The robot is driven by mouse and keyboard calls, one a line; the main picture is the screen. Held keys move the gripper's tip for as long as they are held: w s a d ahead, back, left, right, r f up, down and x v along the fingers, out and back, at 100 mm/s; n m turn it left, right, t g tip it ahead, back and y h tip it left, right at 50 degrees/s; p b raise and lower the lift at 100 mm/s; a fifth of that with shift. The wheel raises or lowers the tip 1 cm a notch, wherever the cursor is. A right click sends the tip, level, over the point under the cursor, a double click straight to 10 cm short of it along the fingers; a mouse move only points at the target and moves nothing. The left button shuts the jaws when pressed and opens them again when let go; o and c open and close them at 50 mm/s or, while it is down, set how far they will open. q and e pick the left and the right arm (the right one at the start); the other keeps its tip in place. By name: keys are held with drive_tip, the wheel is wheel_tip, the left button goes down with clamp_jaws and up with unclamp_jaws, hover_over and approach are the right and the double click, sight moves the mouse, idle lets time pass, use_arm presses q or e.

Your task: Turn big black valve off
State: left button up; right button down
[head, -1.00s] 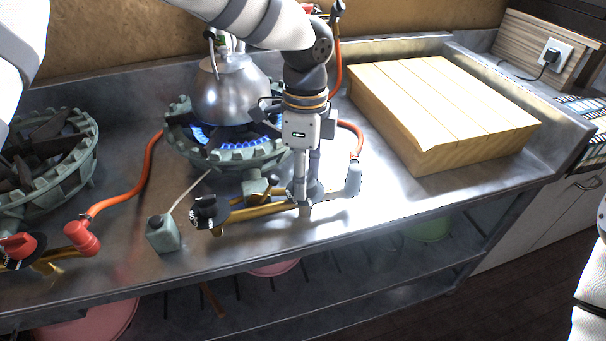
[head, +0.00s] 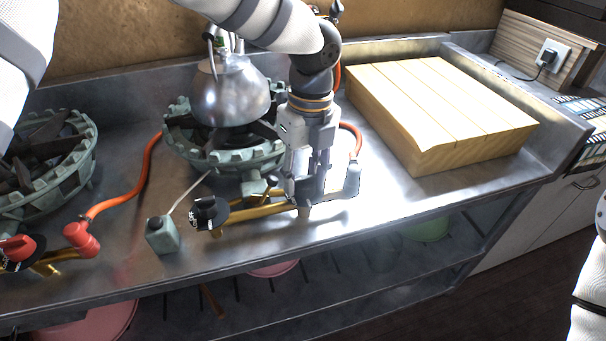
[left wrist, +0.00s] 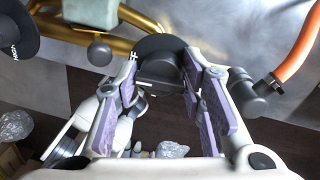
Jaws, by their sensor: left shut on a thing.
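The big black valve (left wrist: 158,62) is a round black disc with a raised grip and white lettering at its edge. In the left wrist view it sits between the purple-padded fingers of my left gripper (left wrist: 160,88), which is shut on its grip. In the head view my left gripper (head: 304,198) points down at the right end of the brass pipe (head: 262,211) and hides most of this valve. The gas burner (head: 228,158) behind it shows no flame. My right gripper is out of view.
A smaller-looking black knob (head: 208,211) is at the pipe's left end, beside a grey-green box (head: 162,235). A steel kettle (head: 230,92) stands on the burner. Orange hoses (head: 140,185) run nearby. A thick wooden board (head: 440,110) fills the counter's right side.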

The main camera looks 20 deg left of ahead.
use_arm(q)
drive_tip(key=shift+w+m, duration=0.15)
drive_tip(key=shift+m, duration=0.35)
drive_tip(key=shift+d, duration=0.1)
drive_tip(key=o, duration=1.1)
drive_tip(key=r, duration=1.2)
drive_tip(key=shift+w+d, duration=0.25)
drive_tip(key=shift+d, duration=0.05)
